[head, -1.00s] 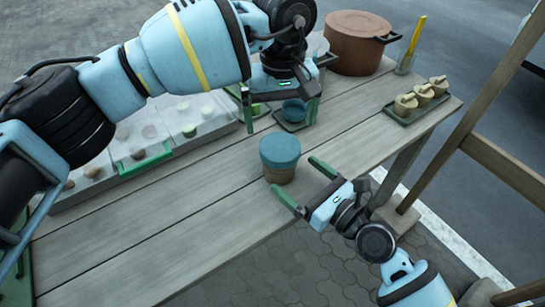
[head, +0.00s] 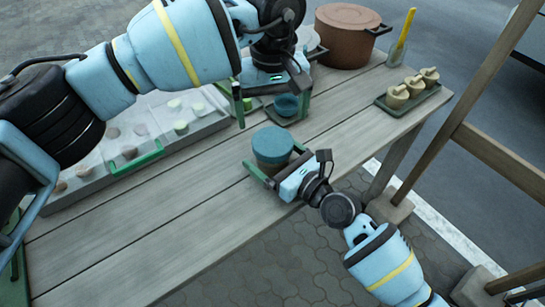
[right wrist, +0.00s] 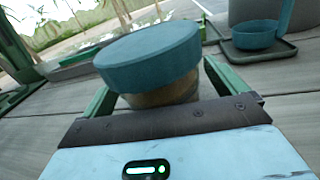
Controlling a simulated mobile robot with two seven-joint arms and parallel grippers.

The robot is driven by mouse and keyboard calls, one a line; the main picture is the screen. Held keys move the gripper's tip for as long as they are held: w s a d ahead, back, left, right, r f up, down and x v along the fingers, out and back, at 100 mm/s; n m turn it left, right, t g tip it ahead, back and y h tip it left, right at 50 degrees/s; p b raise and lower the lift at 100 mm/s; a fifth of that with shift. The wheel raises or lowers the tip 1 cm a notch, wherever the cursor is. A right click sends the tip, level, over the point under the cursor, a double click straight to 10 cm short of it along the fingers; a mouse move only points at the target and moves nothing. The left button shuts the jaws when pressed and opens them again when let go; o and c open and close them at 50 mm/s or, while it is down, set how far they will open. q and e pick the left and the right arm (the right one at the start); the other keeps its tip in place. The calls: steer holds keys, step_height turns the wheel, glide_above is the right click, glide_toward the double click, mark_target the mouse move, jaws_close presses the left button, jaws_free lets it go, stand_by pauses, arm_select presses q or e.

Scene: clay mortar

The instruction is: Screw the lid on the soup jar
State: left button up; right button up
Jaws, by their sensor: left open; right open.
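The soup jar (head: 272,162) stands upright near the front edge of the wooden table, with a brown body and the teal lid (head: 272,142) on its top. The right wrist view shows the lid (right wrist: 150,55) covering the mouth of the jar (right wrist: 165,93); I cannot tell whether it is screwed tight. My right gripper (head: 274,160) is open, low at the jar, with one finger on each side of its body. My left gripper (head: 270,103) is open, farther back on the table, with its fingers on either side of a teal cup, away from the jar.
The teal cup (head: 286,105) with a handle sits on a small dark tray, also in the right wrist view (right wrist: 255,35). A brown pot (head: 345,35) stands at the back. A pale sectioned case (head: 150,125) lies left.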

steer(key=shift+w+a, duration=0.3)
